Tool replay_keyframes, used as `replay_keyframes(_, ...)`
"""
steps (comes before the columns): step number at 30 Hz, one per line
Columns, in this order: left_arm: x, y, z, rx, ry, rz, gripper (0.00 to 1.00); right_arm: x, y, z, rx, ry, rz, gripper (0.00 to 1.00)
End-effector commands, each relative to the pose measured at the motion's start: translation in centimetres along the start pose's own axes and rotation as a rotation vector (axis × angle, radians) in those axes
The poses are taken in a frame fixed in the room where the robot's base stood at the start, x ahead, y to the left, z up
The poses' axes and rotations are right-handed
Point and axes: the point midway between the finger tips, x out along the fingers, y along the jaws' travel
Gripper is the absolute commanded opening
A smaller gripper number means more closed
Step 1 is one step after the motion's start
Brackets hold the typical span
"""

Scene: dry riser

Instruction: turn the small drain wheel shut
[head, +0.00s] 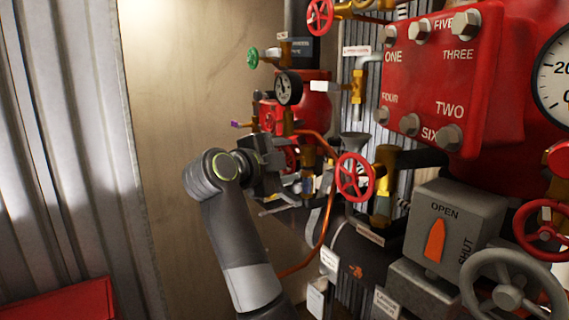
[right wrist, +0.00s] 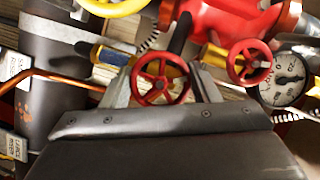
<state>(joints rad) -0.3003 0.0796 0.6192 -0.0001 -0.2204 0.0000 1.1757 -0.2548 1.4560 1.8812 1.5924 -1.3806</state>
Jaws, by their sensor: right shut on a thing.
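A small red spoked wheel (right wrist: 152,82) sits between the two fingers of my right gripper (right wrist: 165,84) in the right wrist view. The fingers close on its rim from both sides. In the head view my right gripper (head: 275,160) reaches in among the pipework, and a red wheel (head: 291,156) beside its fingers is partly hidden by them. Whether this small wheel is fully turned cannot be told. My left gripper is not in view.
Another red wheel (head: 355,177) stands close to the right of the gripper, with a copper pipe (head: 329,205) curving below. A gauge (head: 289,88) is above. A grey OPEN/SHUT box (head: 454,220) and grey handwheel (head: 512,292) are at right. Bare wall (head: 190,90) is at left.

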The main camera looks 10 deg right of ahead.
Motion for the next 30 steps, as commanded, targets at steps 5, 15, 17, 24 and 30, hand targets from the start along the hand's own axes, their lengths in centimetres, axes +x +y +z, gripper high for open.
replay_keyframes(5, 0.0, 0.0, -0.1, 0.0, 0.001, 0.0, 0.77, 0.0, 0.0, 0.0, 0.008, 0.001, -0.003, 0.33)
replay_keyframes(15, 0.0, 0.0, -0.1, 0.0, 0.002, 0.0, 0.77, 0.0, 0.0, 0.0, 0.006, 0.001, -0.002, 0.64)
replay_keyframes(17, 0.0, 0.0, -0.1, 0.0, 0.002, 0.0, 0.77, 0.0, 0.0, 0.0, 0.005, 0.001, -0.002, 0.64)
replay_keyframes(24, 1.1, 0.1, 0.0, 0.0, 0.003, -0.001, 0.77, -1.5, 0.2, 0.2, 0.006, -0.003, -0.003, 0.64)
replay_keyframes(30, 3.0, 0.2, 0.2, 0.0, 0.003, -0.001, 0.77, -4.7, 0.4, 0.2, 0.007, -0.004, -0.003, 0.64)
